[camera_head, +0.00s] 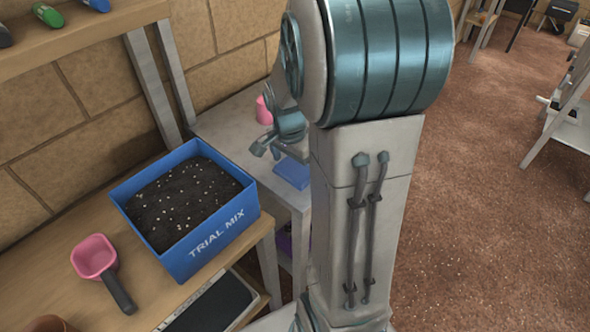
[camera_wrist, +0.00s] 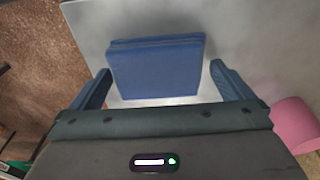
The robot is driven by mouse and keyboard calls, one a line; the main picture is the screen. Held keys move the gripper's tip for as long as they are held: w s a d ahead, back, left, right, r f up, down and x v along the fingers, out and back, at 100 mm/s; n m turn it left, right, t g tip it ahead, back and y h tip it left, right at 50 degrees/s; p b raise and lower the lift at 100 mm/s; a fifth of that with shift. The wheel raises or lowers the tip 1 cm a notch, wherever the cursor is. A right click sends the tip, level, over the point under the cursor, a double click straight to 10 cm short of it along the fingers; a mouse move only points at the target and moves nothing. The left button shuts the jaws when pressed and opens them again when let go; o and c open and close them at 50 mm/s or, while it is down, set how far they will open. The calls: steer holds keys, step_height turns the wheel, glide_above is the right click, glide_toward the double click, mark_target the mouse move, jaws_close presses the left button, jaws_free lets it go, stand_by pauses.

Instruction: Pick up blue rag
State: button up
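The blue rag (camera_head: 292,173) is a folded flat square on a light grey table, partly hidden behind my arm in the head view. In the wrist view the rag (camera_wrist: 155,68) lies flat just ahead of my gripper, between the lines of its two fingers. My gripper (camera_wrist: 160,86) is open, with a finger on each side of the rag and gaps between them and it. In the head view my gripper (camera_head: 264,151) is above the table, to the left of the rag, and partly hidden by my arm.
A pink object (camera_head: 263,110) stands on the grey table (camera_head: 222,122); it also shows at the wrist view's right (camera_wrist: 296,124). A blue box of soil (camera_head: 226,242) and a pink scoop (camera_head: 94,257) sit on the wooden bench (camera_head: 60,236). A shelf (camera_head: 100,25) overhangs at upper left.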

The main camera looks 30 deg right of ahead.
mark_target(298, 165)
steer(key=c, duration=0.6)
steer(key=shift+c, duration=0.2)
steer(key=shift+r, duration=0.5)
steer(key=r, duration=0.2)
steer(key=d+r, duration=0.1)
steer(key=shift+r, duration=0.4)
steer(key=w+d+r, duration=0.1)
steer(key=d+r, duration=0.5)
steer(key=d, duration=0.4)
steer(key=shift+w+d, duration=0.25)
steer(key=shift+d, duration=0.05)
steer(key=shift+r, duration=0.1)
steer(key=shift+o, duration=0.4)
